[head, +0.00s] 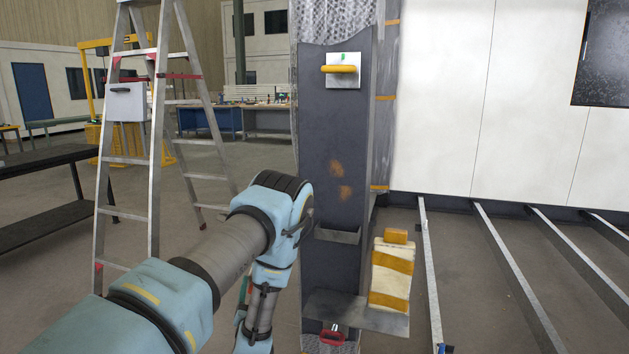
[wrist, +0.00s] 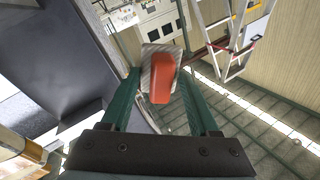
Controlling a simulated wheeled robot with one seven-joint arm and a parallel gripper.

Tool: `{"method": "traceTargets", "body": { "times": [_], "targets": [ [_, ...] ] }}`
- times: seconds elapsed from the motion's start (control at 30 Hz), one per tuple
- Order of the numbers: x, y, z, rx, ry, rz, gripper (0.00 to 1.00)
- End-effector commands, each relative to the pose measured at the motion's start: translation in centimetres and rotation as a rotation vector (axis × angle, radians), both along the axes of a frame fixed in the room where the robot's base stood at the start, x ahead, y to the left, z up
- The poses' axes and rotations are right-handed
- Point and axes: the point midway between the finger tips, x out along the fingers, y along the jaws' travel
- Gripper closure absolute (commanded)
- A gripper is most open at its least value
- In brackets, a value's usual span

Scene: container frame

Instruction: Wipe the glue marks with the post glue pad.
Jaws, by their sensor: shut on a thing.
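The post glue pad (wrist: 150,60) shows in the wrist view as a grey meshed pad with an orange-red grip. My gripper (wrist: 162,78) has its green fingers on either side of that grip and is shut on it. In the head view the fingertips and held pad cannot be made out clearly behind my arm. Two brownish-orange glue marks, an upper (head: 336,167) and a lower (head: 344,192), are on the dark grey face of the post (head: 325,125). The held pad is apart from the post, whose dark surface (wrist: 55,60) is at the left in the wrist view.
A white plate with a yellow handle (head: 341,70) is on the post above the marks. A small ledge (head: 337,235) sits below them. A white, yellow-banded container (head: 391,278) stands on a lower shelf (head: 350,311). A red-handled item (head: 333,338) is underneath. A stepladder (head: 155,150) stands left.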

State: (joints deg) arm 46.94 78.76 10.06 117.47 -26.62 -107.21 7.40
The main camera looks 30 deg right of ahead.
Motion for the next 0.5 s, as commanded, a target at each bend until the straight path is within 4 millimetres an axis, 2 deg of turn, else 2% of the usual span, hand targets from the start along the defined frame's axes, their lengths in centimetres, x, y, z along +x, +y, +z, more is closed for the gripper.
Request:
{"method": "traceTargets", "body": {
  "times": [0.03, 0.2, 0.4, 0.5],
  "targets": [
    [-0.1, -1.9, 3.6, -0.064, 0.022, -0.037, 0.99],
    [-1.2, -8.0, 11.0, -0.235, 0.117, -0.171, 0.99],
    [-2.7, -13.1, 18.5, -0.352, 0.207, -0.286, 0.99],
    [-3.2, -14.7, 20.9, -0.381, 0.237, -0.322, 0.99]
  ]
}}
